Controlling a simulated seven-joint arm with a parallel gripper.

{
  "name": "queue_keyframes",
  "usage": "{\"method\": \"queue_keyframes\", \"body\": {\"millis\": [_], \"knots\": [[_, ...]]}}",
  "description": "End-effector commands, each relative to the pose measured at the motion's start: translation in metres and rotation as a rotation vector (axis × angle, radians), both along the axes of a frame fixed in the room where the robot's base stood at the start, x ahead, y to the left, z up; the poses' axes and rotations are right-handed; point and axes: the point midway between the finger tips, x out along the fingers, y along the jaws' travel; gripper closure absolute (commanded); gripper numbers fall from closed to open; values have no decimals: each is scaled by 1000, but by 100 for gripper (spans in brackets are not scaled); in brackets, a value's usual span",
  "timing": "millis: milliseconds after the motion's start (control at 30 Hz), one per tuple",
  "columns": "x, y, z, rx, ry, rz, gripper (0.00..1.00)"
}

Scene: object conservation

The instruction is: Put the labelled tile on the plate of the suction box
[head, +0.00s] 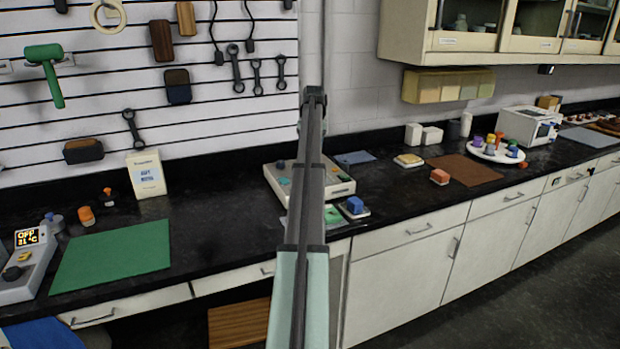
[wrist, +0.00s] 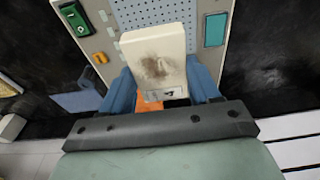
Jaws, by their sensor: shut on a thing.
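My gripper (wrist: 160,76) is shut on a cream tile (wrist: 160,45) with a brown smudge and a small printed label near its lower edge. The blue fingers grip the tile from both sides. An orange patch shows between the fingers, just below the tile. The tile is over the perforated plate (wrist: 205,12) of the suction box and covers part of it. I cannot tell whether it touches the plate. The suction box (head: 340,185) stands on the black counter in the head view. There, my arm hides the box's middle, the gripper and the tile.
A blue block (head: 355,204) on a pale base sits right of the box, near the counter edge. A blue-grey cloth (head: 355,157) lies behind it. An orange block (head: 440,176) and a brown mat (head: 466,169) lie farther right. A green mat (head: 112,255) lies left.

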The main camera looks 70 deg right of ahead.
Motion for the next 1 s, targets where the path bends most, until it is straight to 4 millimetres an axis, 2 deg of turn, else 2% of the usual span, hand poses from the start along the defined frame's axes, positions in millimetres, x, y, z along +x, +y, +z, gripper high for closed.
{"method": "queue_keyframes", "body": {"millis": [400, 567, 800, 1000], "knots": [[0, 1, -57, 0, 1, 5, 78], [0, 1, -67, -1, 1, 5, 78], [-1, 1, -95, 0, 1, 5, 78], [0, 1, -97, -2, 1, 5, 78]]}}
